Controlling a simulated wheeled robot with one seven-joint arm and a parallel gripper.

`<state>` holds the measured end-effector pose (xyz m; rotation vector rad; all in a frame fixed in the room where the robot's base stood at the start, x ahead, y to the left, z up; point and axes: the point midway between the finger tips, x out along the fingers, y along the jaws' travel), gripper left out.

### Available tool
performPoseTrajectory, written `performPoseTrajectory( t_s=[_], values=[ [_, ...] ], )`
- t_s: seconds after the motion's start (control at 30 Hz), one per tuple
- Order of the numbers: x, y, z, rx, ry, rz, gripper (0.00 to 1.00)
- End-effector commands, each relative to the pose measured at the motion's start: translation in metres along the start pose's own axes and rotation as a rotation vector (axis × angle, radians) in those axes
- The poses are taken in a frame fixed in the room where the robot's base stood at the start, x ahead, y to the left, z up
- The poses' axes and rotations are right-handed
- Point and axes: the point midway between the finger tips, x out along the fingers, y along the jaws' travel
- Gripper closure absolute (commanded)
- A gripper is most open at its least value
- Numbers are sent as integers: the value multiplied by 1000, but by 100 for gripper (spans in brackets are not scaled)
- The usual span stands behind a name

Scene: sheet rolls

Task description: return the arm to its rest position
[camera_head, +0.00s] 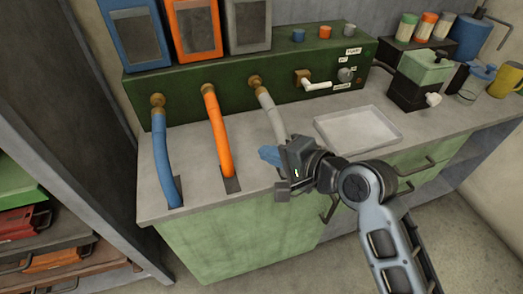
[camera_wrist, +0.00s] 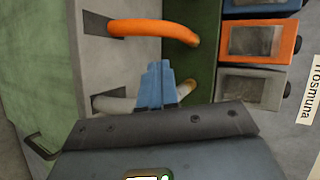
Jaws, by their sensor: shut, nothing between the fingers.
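In the wrist view the grey hose (camera_wrist: 120,105) passes behind the fingers. My arm reaches in from the lower right and is bent.
The counter (camera_head: 345,105) carries a green panel (camera_head: 225,100), an orange hose (camera_head: 216,130), a blue hose (camera_head: 165,160) and a white tray (camera_head: 358,128). A green-lidded dark box (camera_head: 420,85) stands at the right. Green drawers (camera_head: 250,225) lie below.

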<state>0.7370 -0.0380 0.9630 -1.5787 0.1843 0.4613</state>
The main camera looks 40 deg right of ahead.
Motion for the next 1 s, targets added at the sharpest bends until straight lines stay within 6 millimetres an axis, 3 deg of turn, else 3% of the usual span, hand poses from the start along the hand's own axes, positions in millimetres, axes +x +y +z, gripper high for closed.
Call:
performPoseTrajectory(
  t_s=[0.67, 0.87, 1.0],
  values=[
    [-4, 3, 1, -7, 3, 1, 100],
    [-27, 37, 17, -132, 53, 15, 100],
    [-61, 68, 32, -312, 112, 30, 100]
  ],
)
